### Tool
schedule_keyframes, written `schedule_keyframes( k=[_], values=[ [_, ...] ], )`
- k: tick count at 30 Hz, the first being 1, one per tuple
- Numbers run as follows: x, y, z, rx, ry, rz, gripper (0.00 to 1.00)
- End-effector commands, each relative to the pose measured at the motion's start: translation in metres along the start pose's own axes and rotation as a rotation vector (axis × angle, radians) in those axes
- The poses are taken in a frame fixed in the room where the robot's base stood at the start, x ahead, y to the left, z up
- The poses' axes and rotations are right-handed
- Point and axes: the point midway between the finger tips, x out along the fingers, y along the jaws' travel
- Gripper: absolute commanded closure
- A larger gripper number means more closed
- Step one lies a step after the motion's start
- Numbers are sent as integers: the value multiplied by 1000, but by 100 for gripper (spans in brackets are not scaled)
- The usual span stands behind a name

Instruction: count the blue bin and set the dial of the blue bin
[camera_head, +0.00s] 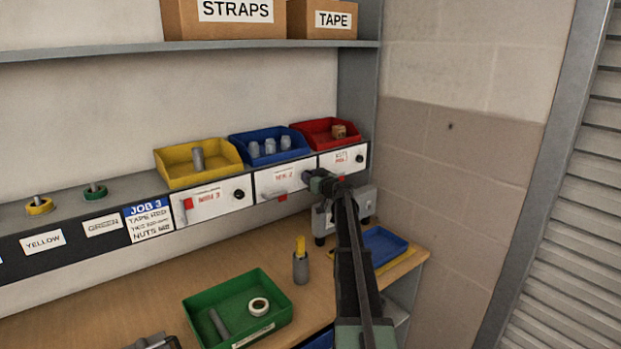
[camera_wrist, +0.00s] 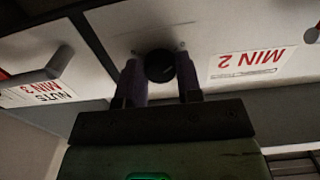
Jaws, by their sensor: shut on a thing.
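The blue bin (camera_head: 271,146) stands on the shelf ledge between the yellow and red bins. Three pale grey cylindrical pieces (camera_head: 270,146) show in it. Its white front panel (camera_head: 277,180) has a red-lettered label; in the wrist view the label (camera_wrist: 248,63) reads "MIN 2", upside down. My gripper (camera_head: 316,179) is at the right end of this panel and hides the dial in the head view. In the wrist view the round black dial (camera_wrist: 160,66) sits between my two fingertips, which are shut on it. The dial's pointer setting cannot be read.
The yellow bin (camera_head: 181,178) holds one grey cylinder; the red bin (camera_head: 313,138) holds a brown piece. Their panels have black dials (camera_head: 239,194). Below, a green tray (camera_head: 278,318), a yellow-topped bottle (camera_head: 300,266) and a blue tray (camera_head: 381,247) are on the bench.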

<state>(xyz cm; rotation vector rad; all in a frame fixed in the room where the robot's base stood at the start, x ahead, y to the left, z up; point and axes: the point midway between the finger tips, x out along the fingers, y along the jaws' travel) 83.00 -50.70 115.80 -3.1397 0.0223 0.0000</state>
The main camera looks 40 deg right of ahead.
Motion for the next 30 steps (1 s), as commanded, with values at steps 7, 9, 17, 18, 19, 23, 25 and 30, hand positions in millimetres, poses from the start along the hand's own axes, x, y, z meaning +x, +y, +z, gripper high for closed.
schedule_keyframes(
  k=[7,9,17,18,19,23,25,30],
  values=[
    [0,0,0,46,0,0,91],
    [0,0,0,76,0,0,91],
    [0,0,0,257,0,0,91],
    [0,0,0,293,0,0,91],
    [0,0,0,320,0,0,91],
    [0,-1,0,444,0,0,91],
    [0,-1,0,511,0,0,91],
    [0,-1,0,673,0,0,91]
  ],
)
